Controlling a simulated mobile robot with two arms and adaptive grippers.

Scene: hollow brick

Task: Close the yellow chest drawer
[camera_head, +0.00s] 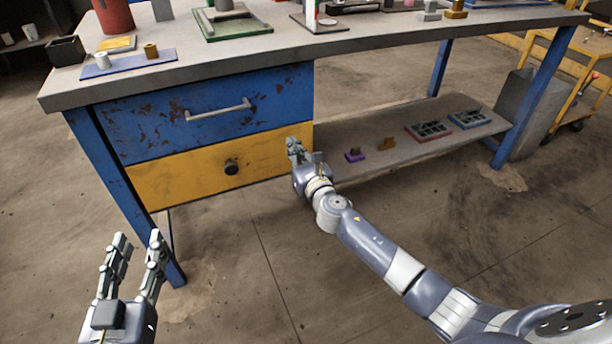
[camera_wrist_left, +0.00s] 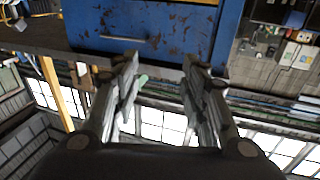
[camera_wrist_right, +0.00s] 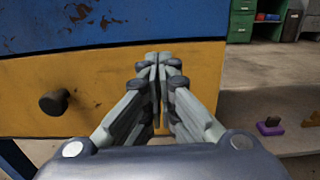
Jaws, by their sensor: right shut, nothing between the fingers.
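The yellow drawer (camera_head: 190,176) with a round dark knob (camera_head: 231,167) sits below a blue drawer (camera_head: 210,108) in the workbench. Its front looks about level with the blue drawer's front; I cannot tell if a small gap remains. My right gripper (camera_head: 293,146) is shut and empty at the right end of the yellow front. In the right wrist view the fingertips (camera_wrist_right: 152,58) are at the yellow front (camera_wrist_right: 200,80), right of the knob (camera_wrist_right: 54,102); contact is unclear. My left gripper (camera_head: 138,238) is open and empty, low in front of the bench's left leg.
The bench top (camera_head: 330,45) holds several items, including a red cylinder (camera_head: 113,16) and a blue tray (camera_head: 128,64). A lower shelf (camera_head: 400,135) right of the drawers carries small parts. A grey bin (camera_head: 527,115) stands at the right. The floor in front is clear.

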